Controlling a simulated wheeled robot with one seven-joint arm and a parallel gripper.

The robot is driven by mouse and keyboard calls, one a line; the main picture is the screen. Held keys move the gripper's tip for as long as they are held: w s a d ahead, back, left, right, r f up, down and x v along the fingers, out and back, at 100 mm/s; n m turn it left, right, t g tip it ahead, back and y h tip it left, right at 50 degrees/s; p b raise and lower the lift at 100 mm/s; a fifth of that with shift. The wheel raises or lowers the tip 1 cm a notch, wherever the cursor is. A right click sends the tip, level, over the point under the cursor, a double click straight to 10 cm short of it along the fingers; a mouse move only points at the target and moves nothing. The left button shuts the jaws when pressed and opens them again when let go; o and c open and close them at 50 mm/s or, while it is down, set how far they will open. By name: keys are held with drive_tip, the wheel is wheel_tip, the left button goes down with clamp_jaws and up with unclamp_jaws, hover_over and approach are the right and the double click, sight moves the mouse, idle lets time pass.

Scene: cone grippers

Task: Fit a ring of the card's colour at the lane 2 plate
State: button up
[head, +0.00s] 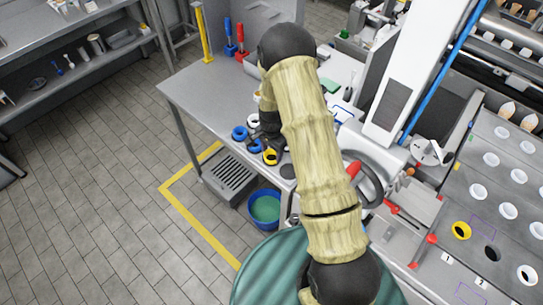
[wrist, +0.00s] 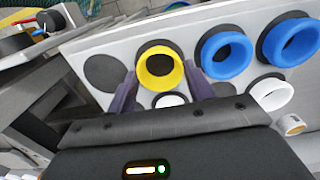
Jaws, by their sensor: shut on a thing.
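A yellow ring (wrist: 160,70) sits between the two fingers of my gripper (wrist: 162,92) in the wrist view. The gripper is shut on it, over the pale ring board (wrist: 120,50). A dark disc shows just behind the ring; I cannot tell whether the ring is clear of the board. In the head view the yellow ring (head: 270,157) is at the bench's front edge, with my gripper (head: 266,142) partly hidden by my arm. On the sloped machine panel at right, another yellow ring (head: 461,231) sits beside a bare dark hole (head: 492,253).
Two blue rings (wrist: 228,55) and white rings (wrist: 270,94) are close to the right of the held ring. A bare dark disc (wrist: 104,73) is to its left. A blue bucket (head: 265,208) and a grey crate (head: 231,176) stand below the bench. A handwheel (head: 372,186) stands between bench and panel.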

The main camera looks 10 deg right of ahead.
drive_tip(key=shift+r+p, duration=1.6)
drive_tip(key=shift+r, duration=0.9)
drive_tip(key=shift+a, duration=0.1)
